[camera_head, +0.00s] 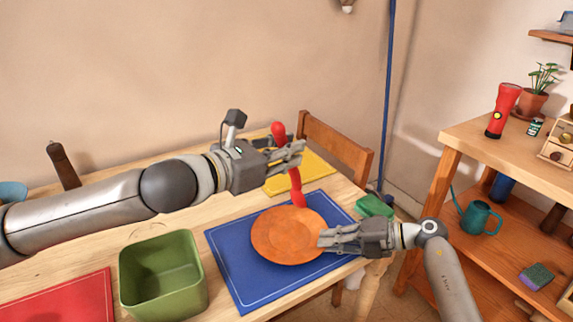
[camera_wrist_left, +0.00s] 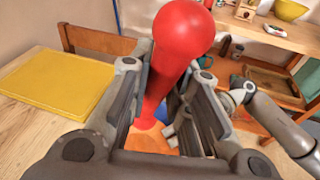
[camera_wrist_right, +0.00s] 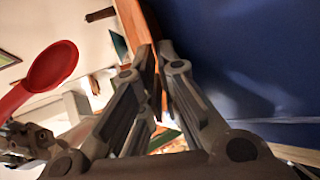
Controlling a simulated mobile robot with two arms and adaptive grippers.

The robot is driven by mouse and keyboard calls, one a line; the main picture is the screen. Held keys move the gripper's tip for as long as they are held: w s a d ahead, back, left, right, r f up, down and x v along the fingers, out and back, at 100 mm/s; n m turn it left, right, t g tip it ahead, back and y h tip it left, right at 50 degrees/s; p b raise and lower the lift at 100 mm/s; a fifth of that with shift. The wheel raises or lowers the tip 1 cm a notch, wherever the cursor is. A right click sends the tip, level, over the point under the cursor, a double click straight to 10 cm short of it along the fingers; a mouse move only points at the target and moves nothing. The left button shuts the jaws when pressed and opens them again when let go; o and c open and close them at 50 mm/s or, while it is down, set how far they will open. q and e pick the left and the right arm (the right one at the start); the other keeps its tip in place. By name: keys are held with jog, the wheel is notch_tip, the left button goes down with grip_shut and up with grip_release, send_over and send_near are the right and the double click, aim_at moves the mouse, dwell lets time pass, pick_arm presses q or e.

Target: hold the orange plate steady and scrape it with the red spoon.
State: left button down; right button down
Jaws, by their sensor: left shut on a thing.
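The orange plate (camera_head: 285,238) lies on the blue mat (camera_head: 228,262). My left gripper (camera_head: 298,154) is shut on the red spoon (camera_head: 297,190) and holds it upright, bowl down, over the plate's far side; whether the bowl touches is unclear. In the left wrist view the spoon's round handle end (camera_wrist_left: 184,32) stands up between the fingers. My right gripper (camera_head: 324,238) is at the plate's right rim. In the right wrist view its fingertips (camera_wrist_right: 156,50) are close together at the edge-on plate (camera_wrist_right: 142,18), and the spoon's bowl (camera_wrist_right: 53,65) shows at left. Their grip is unclear.
A green bin (camera_head: 162,275) stands left of the blue mat, and a red mat (camera_head: 75,297) lies further left. A yellow mat (camera_head: 300,172) and a wooden chair (camera_head: 335,148) are behind. A green block (camera_head: 374,206) is near the right gripper. A shelf (camera_head: 470,135) stands right.

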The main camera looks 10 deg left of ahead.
dwell(0.4)
jog(key=c, duration=1.6)
grip_release()
jog(key=shift+o, duration=0.2)
jog(key=shift+f, duration=0.15)
jog(key=v, duration=0.8)
